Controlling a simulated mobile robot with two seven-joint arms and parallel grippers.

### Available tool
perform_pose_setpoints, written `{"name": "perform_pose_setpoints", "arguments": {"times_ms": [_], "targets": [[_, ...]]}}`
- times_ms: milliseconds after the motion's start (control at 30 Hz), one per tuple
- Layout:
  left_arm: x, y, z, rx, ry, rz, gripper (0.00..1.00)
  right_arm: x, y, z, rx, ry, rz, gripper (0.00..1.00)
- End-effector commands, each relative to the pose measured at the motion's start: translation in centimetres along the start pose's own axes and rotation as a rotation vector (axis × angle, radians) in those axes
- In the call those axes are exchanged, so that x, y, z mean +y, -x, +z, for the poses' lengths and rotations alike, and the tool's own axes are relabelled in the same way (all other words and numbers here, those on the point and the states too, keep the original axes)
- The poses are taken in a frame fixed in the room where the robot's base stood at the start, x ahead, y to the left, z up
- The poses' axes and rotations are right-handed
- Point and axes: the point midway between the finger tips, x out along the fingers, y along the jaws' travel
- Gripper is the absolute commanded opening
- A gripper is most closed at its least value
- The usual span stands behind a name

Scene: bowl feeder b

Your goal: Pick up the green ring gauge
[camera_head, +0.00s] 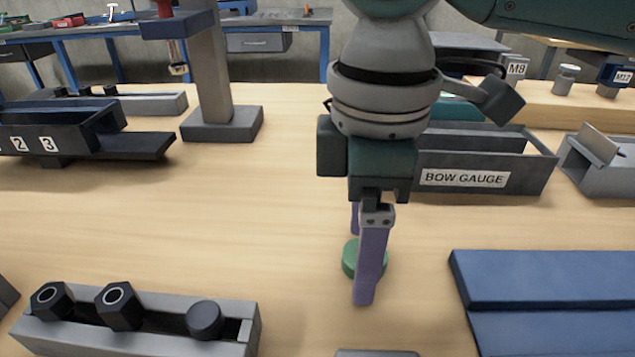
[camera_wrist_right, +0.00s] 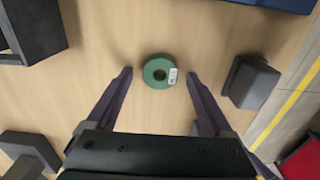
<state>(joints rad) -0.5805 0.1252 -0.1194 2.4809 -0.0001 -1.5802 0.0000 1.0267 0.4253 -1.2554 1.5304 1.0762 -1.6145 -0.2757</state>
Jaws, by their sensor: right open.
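The green ring gauge (camera_wrist_right: 149,75) lies flat on the wooden table, with a dark centre hole and a small white label on its right side in the right wrist view. In the head view the ring gauge (camera_head: 349,258) is partly hidden behind a purple finger. My right gripper (camera_head: 364,270) points down over it. In the right wrist view my right gripper (camera_wrist_right: 159,75) is open, its fingertips on either side of the ring with gaps on both sides, so it holds nothing. My left gripper is not in view.
A grey rail (camera_head: 170,336) with dark hex nuts sits front left. A blue panel (camera_head: 550,275) lies front right. The BOW GAUGE bin (camera_head: 530,185) stands behind my right gripper. A dark numbered bin (camera_head: 95,148) is at left. The table between is clear.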

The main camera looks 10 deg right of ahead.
Motion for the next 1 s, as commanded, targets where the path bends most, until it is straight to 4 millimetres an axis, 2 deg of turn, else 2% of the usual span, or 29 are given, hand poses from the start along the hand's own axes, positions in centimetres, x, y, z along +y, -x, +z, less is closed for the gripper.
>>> {"name": "perform_pose_setpoints", "arguments": {"times_ms": [167, 900, 933, 1000], "targets": [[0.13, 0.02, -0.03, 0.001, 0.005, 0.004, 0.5, 0.0, 0.0, -0.02, 0.0, 0.001, 0.0, 0.86], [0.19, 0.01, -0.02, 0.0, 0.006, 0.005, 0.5, 0.02, 0.05, -0.02, 0.0, 0.0, 0.001, 0.04], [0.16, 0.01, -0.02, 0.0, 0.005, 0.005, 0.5, 0.02, 0.05, -0.02, 0.0, 0.0, 0.001, 0.0], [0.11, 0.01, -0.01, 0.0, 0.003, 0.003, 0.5, 0.02, 0.06, -0.03, 0.001, 0.0, 0.001, 0.0]]}}
